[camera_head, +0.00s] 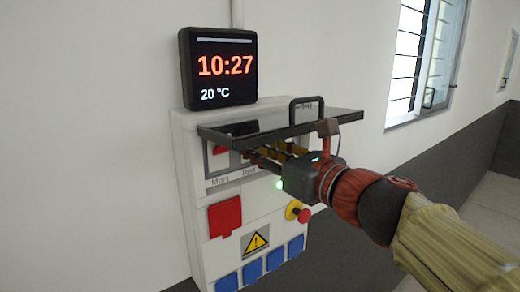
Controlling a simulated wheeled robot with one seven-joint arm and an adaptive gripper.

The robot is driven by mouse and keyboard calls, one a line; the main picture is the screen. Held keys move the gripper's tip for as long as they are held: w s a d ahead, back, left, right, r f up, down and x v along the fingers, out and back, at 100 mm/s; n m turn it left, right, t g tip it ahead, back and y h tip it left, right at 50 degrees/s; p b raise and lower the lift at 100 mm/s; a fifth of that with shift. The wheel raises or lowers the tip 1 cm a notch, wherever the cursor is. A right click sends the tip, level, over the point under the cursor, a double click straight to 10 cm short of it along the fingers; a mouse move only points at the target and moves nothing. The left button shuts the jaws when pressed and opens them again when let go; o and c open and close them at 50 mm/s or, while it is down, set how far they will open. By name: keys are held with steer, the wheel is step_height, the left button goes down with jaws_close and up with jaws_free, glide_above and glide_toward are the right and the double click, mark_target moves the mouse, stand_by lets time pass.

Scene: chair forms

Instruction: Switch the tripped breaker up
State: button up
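The breaker box (195,240) is a pale cabinet on the wall. Its dark glossy cover (285,124), with a black handle on top, is swung up and juts out over the breaker recess. A red switch part (220,149) shows at the left of the recess, above a label reading "Main". My gripper (256,158) reaches in from the right under the cover, its fingers at the recess. The cover and my gripper hide most of the breakers. I cannot tell which lever is tripped, whether the fingers touch one, or how far apart they are.
Below the recess are a red socket cover (225,216), a red knob on yellow (298,212), a warning sign (256,242) and blue sockets (252,271). A clock display (218,67) sits above the box. A window (425,60) is at right.

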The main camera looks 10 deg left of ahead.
steer(key=shift+c, duration=0.6)
jaws_close()
steer(key=shift+r, duration=0.1)
steer(key=p, duration=0.4)
steer(key=shift+r+g+p, duration=0.3)
steer(key=shift+r+g, duration=0.1)
steer(key=shift+h+p, duration=0.4)
steer(key=shift+p, duration=0.05)
steer(key=shift+f+p, duration=0.1)
steer(key=shift+p, duration=0.6)
steer(key=shift+f, duration=0.1)
steer(key=shift+o, duration=0.6)
jaws_free()
